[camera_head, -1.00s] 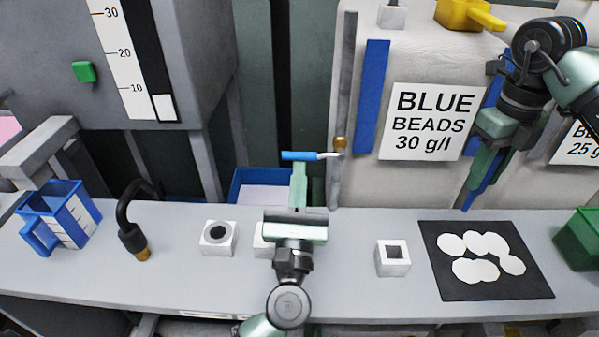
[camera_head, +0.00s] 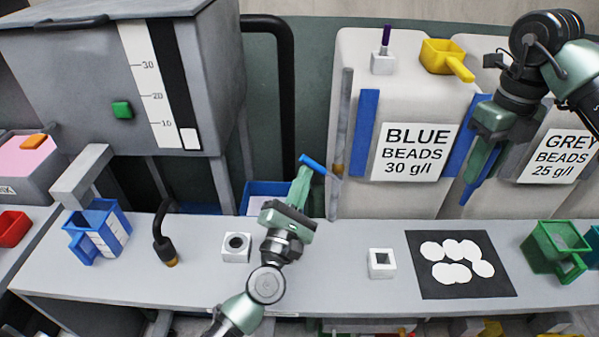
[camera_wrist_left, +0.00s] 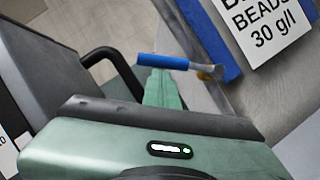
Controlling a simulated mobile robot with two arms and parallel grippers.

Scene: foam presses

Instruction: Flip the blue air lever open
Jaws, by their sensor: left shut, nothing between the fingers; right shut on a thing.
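The blue air lever (camera_head: 312,164) has a blue handle and a short metal arm. The arm reaches right to a brass fitting on the grey upright pipe (camera_head: 345,120). In the head view the handle slants, its left end higher. My left gripper (camera_head: 303,172) is shut and empty, its fingertips at the handle's underside, seeming to touch it. In the left wrist view the blue lever (camera_wrist_left: 163,62) crosses just beyond the shut fingertips (camera_wrist_left: 160,78). My right gripper (camera_head: 484,165), at the right before the bins, is shut on a thin blue thing (camera_head: 468,192) pointing down.
The counter (camera_head: 330,290) holds a blue jug (camera_head: 97,230), a black bent nozzle (camera_head: 163,240), white blocks (camera_head: 236,248), (camera_head: 382,264) and a black mat (camera_head: 425,285) with white pieces. A blue bin (camera_head: 255,188) sits behind the left gripper. Bead bins stand at the back right.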

